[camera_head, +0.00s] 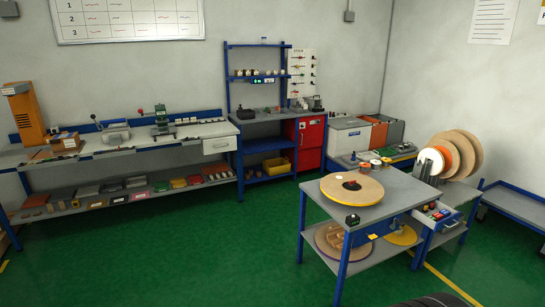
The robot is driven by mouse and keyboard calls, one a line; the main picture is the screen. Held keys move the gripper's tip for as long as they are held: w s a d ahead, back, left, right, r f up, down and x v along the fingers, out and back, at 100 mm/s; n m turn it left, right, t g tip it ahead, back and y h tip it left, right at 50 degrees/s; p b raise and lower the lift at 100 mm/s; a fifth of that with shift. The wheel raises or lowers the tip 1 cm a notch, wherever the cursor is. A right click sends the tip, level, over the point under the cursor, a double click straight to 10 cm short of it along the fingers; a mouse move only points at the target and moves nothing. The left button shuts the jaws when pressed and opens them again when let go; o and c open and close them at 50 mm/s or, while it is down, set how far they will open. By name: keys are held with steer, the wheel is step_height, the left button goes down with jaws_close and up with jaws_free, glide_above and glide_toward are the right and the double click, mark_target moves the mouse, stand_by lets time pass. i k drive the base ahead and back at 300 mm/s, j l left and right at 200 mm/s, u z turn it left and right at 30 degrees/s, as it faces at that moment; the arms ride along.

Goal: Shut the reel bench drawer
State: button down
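The reel bench (395,185) stands at the right, a blue-framed table with a grey top. A large wooden reel (365,187) lies flat on the top. My gripper is not in view.
Wooden and coloured reels (460,155) stand upright behind the drawer. A low blue-edged grey platform (515,203) is at the far right. A long workbench (110,146) runs along the left wall. Green floor (210,250) is clear in front. Dark shapes at the lower right are unclear.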

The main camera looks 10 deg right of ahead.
mark_target(417, 212)
steer(key=i+l+z, duration=0.2)
steer(key=z, duration=0.2)
steer(key=i+l+z, duration=0.1)
steer(key=i+z, duration=0.6)
steer(key=z, duration=0.15)
steer(key=i+z, duration=0.4)
steer(key=i+j+z, duration=0.2)
steer(key=z, duration=0.25)
steer(key=i+l+u, duration=0.4)
steer(key=i, duration=0.25)
steer(key=i+l+u, duration=0.45)
steer(key=i, duration=0.2)
steer(key=i+l+u, duration=0.4)
steer(key=i+l, duration=0.15)
steer(key=l, duration=0.1)
